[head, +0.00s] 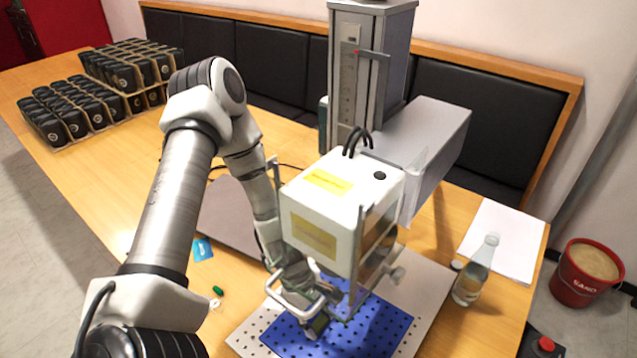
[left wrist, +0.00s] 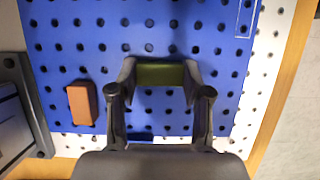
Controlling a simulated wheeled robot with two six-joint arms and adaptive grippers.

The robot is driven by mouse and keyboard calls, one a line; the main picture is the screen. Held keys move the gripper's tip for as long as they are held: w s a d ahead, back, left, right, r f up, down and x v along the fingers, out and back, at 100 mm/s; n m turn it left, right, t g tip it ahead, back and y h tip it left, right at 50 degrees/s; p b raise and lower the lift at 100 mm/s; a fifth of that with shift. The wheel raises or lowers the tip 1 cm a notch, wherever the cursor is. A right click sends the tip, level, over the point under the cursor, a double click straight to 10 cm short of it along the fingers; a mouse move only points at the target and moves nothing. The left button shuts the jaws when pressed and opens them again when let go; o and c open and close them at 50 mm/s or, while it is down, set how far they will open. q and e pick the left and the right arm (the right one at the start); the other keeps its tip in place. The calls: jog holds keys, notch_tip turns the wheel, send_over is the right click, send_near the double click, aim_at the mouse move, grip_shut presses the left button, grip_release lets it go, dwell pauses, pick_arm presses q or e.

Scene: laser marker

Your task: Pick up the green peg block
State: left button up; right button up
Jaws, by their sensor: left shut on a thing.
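The green peg block (left wrist: 160,74) lies between the two fingertips of my left gripper (left wrist: 160,82) in the left wrist view, and the fingers are shut on its ends. It is over the blue pegboard (left wrist: 150,22); I cannot tell whether it touches the board. In the head view my left gripper (head: 318,322) is low over the blue pegboard (head: 385,330), under the white laser head, and the block is hard to make out there. My right gripper is not in view.
An orange-brown block (left wrist: 82,102) sits on the board left of the gripper. The white laser head (head: 325,205) hangs close above my left gripper. A glass bottle (head: 474,272) stands to the right. A small green piece (head: 218,290) lies on the table at left.

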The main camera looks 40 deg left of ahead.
aim_at(315, 321)
pick_arm(q)
jog(key=shift+r+p, duration=0.55)
jog(key=shift+p, duration=0.05)
jog(key=p+v, duration=0.1)
jog(key=p, duration=0.1)
jog(key=p+v, duration=0.2)
jog(key=shift+d+r, duration=0.3)
jog(key=shift+r, duration=0.05)
jog(key=a+p, duration=0.1)
jog(key=p, duration=0.1)
jog(key=a+p, duration=0.2)
jog(key=shift+s+a+r, duration=0.15)
jog(key=shift+s+a, duration=0.05)
jog(key=a+p, duration=0.4)
jog(key=a, duration=0.1)
jog(key=shift+s+a, duration=0.25)
jog(key=a, duration=0.2)
jog(key=a+p, duration=0.1)
jog(key=a, duration=0.2)
jog(key=s+a+f, duration=0.1)
jog(key=a, duration=0.1)
jog(key=shift+a+f+p, duration=0.15)
jog(key=shift+a+p, duration=0.15)
jog(key=shift+a+f, duration=0.1)
jog(key=shift+a, duration=0.4)
jog(key=shift+w+d, duration=0.1)
